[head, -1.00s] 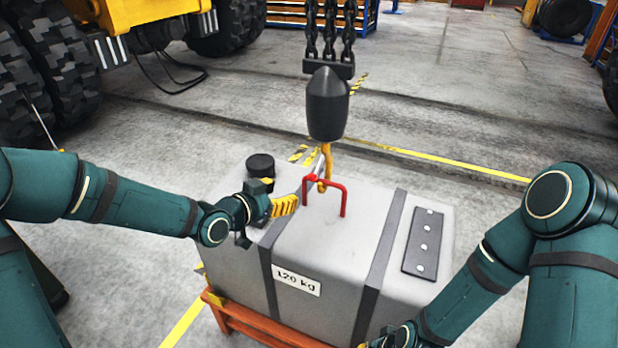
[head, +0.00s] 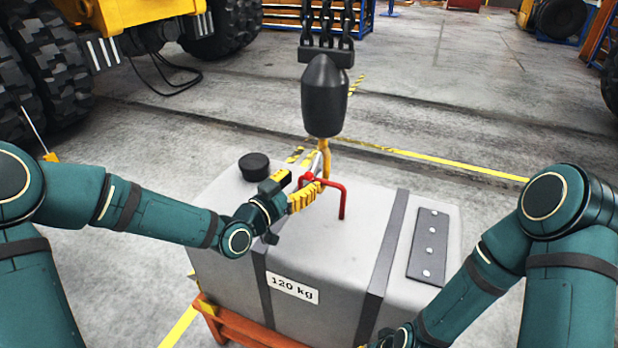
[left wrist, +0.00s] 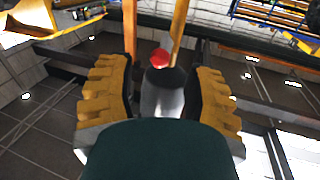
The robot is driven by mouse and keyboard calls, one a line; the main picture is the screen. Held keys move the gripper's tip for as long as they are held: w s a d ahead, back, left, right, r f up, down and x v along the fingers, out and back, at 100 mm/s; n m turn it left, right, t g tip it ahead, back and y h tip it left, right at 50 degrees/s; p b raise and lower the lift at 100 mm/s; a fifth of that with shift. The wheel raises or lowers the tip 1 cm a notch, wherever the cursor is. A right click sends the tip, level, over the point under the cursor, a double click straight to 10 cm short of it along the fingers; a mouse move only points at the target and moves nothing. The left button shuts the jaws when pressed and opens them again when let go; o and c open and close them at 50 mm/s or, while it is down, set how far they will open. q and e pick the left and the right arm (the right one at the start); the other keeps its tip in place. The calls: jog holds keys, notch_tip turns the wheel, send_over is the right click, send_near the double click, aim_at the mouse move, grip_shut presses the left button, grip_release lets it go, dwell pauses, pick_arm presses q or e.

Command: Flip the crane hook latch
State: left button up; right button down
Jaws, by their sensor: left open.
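The yellow crane hook (head: 325,160) hangs below a black hook block (head: 324,95), at the red lifting handle (head: 341,205) of the grey casting (head: 325,245). A silver latch (head: 322,150) slants along the hook; its lower end is partly hidden by my gripper. My left gripper (head: 306,192), with yellow fingers, is close beside the hook and handle from the left. In the left wrist view its fingers (left wrist: 162,98) are apart, with a grey piece and a red tip (left wrist: 160,58) showing between them. Contact cannot be told. My right arm runs off the bottom edge, gripper out of sight.
The casting has a black cap (head: 254,166), dark straps and a "120 kg" label (head: 293,289), and rests on an orange stand (head: 246,327). Chains (head: 326,22) rise from the block. A large-tyred yellow machine (head: 135,12) stands at back left. The floor behind is open.

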aim_at(306, 178)
pick_arm(q)
jog(key=shift+x, duration=2.15)
grip_shut()
